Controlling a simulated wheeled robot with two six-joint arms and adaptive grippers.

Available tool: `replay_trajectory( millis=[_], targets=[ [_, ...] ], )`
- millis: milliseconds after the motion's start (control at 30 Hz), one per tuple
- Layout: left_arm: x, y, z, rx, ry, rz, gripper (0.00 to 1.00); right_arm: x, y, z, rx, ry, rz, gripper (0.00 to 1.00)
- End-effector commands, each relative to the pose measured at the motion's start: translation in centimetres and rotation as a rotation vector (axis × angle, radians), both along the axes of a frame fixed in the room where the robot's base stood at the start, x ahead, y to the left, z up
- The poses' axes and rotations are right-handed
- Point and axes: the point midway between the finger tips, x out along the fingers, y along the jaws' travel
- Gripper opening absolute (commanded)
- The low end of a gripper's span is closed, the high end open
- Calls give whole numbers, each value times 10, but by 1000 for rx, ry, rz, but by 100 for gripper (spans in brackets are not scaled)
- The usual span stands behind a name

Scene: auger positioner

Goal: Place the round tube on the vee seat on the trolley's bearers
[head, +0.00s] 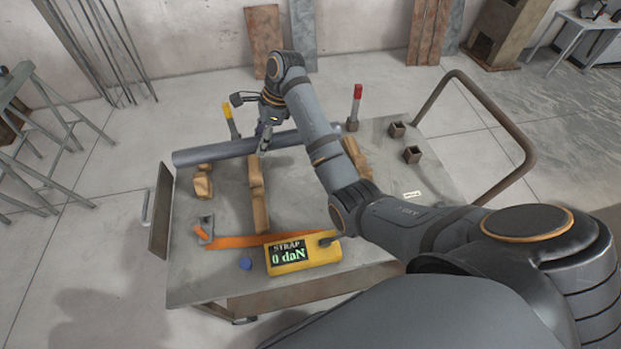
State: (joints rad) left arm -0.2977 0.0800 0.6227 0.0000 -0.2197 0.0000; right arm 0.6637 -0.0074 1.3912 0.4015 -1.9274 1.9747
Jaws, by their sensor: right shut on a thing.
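The round tube (213,153) is a long grey pipe lying left to right along the trolley's far side. My right gripper (264,144) reaches down from above and is shut on the tube near its middle. The trolley (215,262) has a grey flat top with wooden bearers: one in the middle (259,200) and one at right (358,158), partly behind my arm. The tube passes over the middle bearer's far end; I cannot tell whether it touches. Wooden blocks (203,184) stand below its left end. I cannot make out the vee seat clearly. My left gripper is not in view.
A yellow-topped post (228,113) and a red-topped post (356,98) stand at the far edge. A yellow strap gauge (291,258) reading 0 daN, an orange strap (240,241) and a blue knob (246,264) are at the front. A bent handle (512,127) rises at right.

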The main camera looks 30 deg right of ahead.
Motion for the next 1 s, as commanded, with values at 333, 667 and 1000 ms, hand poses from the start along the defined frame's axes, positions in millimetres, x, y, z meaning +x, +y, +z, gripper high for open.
replay_trajectory(
  millis=[333,667,1000],
  targets=[
    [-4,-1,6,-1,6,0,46,-9,-24,-7,-4,0,-24,0],
    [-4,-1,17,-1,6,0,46,-39,-92,-47,-3,3,-21,0],
    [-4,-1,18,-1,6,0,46,-48,-112,-77,1,-4,-18,0]
  ],
)
